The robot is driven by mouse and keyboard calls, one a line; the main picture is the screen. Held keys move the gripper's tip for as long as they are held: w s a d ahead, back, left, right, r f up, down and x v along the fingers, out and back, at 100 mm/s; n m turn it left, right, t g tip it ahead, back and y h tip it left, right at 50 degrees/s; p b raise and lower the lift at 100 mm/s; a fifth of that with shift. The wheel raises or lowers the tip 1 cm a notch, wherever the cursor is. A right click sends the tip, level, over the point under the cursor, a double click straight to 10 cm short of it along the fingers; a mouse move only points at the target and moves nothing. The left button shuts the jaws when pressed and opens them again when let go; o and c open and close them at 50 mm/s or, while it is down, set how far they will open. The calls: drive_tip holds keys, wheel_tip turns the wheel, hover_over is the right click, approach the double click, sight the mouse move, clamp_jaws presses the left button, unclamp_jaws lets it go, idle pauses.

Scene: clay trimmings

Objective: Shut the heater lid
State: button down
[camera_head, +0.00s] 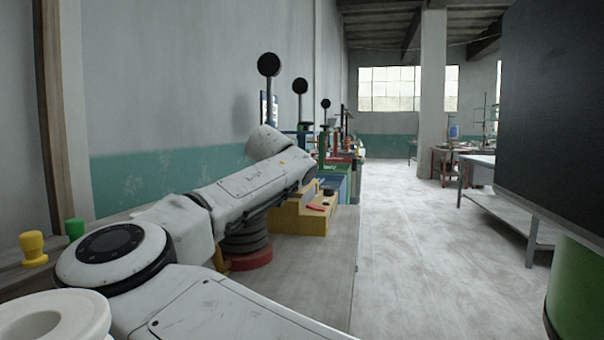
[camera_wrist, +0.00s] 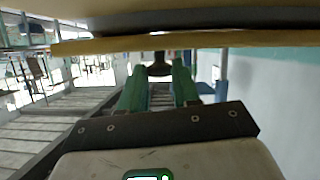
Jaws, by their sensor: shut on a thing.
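In the wrist view my gripper (camera_wrist: 159,78) has two green fingers closed on a small dark knob-like piece (camera_wrist: 159,66). A broad tan panel edge (camera_wrist: 200,41) runs across the top of that view, just above the fingertips. I cannot tell for sure whether this panel or the dark piece belongs to the heater lid. In the head view my white arm reaches along the bench and hides my gripper. A dark ribbed cylinder on a red base (camera_head: 249,258) stands partly behind the arm; I cannot tell whether it is the heater.
A yellow stepped block (camera_head: 312,220) stands on the bench (camera_head: 310,270), with red and dark items on it. Blue and red boxes and black round-topped posts (camera_head: 300,87) are farther back. Yellow (camera_head: 33,247) and green knobs are at left.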

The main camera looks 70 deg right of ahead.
drive_tip(key=shift+s+f, duration=0.15)
drive_tip(key=shift+f, duration=0.05)
drive_tip(key=c, duration=0.8)
unclamp_jaws()
drive_tip(key=shift+r, duration=0.1)
